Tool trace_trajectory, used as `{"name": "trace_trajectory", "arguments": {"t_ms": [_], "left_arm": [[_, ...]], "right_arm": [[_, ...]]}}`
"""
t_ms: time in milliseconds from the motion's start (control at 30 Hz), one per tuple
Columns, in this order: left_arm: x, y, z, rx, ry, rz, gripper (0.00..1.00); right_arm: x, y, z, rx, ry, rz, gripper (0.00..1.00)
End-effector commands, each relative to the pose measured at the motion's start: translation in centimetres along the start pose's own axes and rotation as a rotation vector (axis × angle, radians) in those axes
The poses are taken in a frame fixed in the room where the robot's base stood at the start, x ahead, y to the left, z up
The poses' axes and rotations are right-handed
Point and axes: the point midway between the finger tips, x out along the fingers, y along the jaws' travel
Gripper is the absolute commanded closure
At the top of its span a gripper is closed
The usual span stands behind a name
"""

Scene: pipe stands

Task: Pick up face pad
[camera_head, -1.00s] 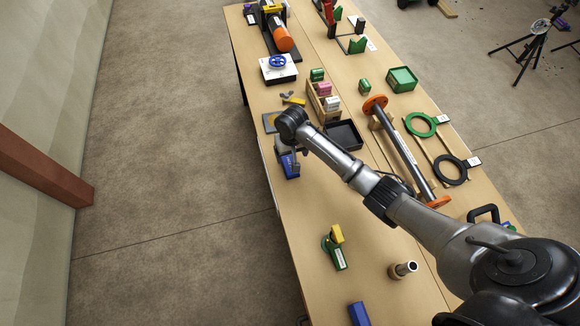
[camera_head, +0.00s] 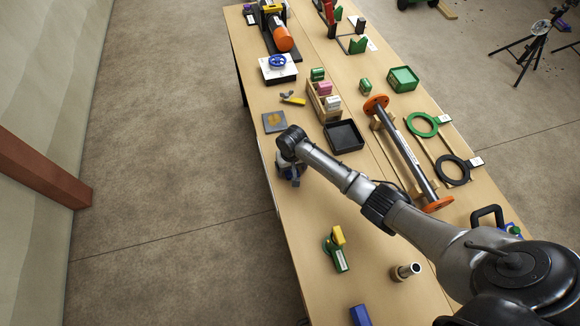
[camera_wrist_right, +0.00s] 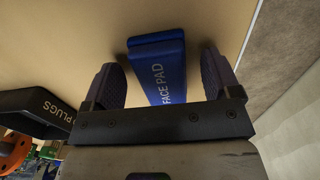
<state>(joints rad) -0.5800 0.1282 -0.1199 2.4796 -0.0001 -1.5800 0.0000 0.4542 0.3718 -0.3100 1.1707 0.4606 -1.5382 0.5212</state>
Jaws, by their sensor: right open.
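The face pad (camera_wrist_right: 160,70) is a blue block with "FACE PAD" in pale letters, seen in the right wrist view on the light wooden table. My right gripper (camera_wrist_right: 161,62) is open, with one dark finger on each side of the pad. There is a gap between the pad and each finger. In the head view my right gripper (camera_head: 290,172) is at the table's left edge, and the wrist hides most of the pad there. My left gripper is not in view.
A black tray (camera_head: 358,148) marked PLUGS stands beside the pad. A grey square plate (camera_head: 268,127) lies farther back, near a wooden rack (camera_head: 315,103) of blocks. An orange-flanged pipe (camera_head: 407,155) lies to the right. A yellow-green tool (camera_head: 338,255) lies nearer on open table.

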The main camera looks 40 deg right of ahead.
Motion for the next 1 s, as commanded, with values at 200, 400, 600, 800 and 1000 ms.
{"name": "trace_trajectory", "arguments": {"t_ms": [200, 400, 600, 800, 1000], "left_arm": [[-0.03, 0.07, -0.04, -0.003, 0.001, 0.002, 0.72], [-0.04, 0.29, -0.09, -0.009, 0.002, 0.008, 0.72], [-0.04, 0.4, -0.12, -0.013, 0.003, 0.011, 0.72], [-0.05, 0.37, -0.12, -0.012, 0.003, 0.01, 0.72], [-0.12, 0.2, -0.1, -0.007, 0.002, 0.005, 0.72]], "right_arm": [[-0.04, -0.02, -0.01, 0.0, 0.0, 0.0, 0.22], [-0.06, -0.02, -0.01, 0.0, 0.0, 0.0, 0.41], [-0.06, -0.02, -0.01, 0.0, 0.0, 0.0, 0.6], [-0.07, -0.02, -0.02, 0.0, 0.001, 0.0, 0.71], [-0.3, -0.02, -0.03, 0.0, 0.001, 0.0, 0.71]]}}
